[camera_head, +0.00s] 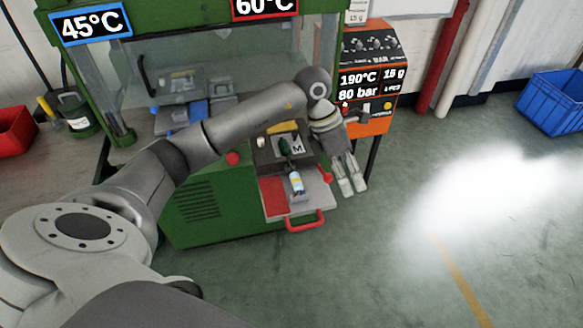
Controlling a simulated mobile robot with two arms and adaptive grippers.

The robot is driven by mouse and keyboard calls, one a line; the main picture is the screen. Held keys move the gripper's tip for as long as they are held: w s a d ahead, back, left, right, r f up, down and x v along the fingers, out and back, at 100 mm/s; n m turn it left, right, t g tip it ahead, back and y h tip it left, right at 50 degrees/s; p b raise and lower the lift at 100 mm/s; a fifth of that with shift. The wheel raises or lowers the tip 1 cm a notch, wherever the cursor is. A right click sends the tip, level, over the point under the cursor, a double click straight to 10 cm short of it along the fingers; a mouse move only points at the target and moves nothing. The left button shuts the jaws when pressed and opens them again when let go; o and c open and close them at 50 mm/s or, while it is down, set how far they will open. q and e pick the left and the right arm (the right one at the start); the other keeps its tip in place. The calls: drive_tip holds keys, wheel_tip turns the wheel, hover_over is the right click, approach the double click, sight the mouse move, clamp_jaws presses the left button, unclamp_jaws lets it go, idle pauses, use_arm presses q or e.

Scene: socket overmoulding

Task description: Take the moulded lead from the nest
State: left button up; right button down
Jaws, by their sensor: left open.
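The nest (266,161) is a dark block with a pale plate marked M, on the pull-out tray at the front of the green machine. A dark, slim piece that looks like the lead (284,146) lies over the nest. A small white, blue and yellow piece (296,183) sits at its near end; I cannot tell whether the two are joined. My left gripper (352,189) is open and empty, to the right of the tray and apart from the lead, fingers pointing down. My right gripper is not in view.
The tray has a red pad (273,196) and a red handle (305,222). An orange control unit (372,122) stands behind my gripper. A blue crate (553,103) is at the far right, a red bin (14,131) at the left. The floor at right is clear, partly hidden by white glare.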

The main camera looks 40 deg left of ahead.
use_arm(q)
drive_tip(key=a+r+n+y, duration=0.15)
drive_tip(key=a+y, duration=0.35)
drive_tip(key=a, duration=0.7)
drive_tip(key=p, duration=0.1)
hover_over(298, 179)
drive_tip(key=shift+m+g, duration=0.25)
drive_tip(key=shift+g, duration=0.15)
drive_tip(key=f, duration=0.4)
drive_tip(key=shift+w+d+f, duration=0.1)
drive_tip(key=shift+w+f, duration=0.25)
drive_tip(key=shift+s+f+p, duration=0.1)
drive_tip(key=shift+f+p, duration=0.3)
drive_tip(key=shift+f, duration=0.1)
wheel_tip(298, 179, down, 4)
drive_tip(key=shift+s+f+p, duration=0.1)
drive_tip(key=shift+s+p, duration=0.05)
drive_tip(key=shift+p, duration=0.65)
drive_tip(key=shift+f, duration=0.2)
drive_tip(key=shift+s, duration=0.15)
drive_tip(key=c, duration=1.1)
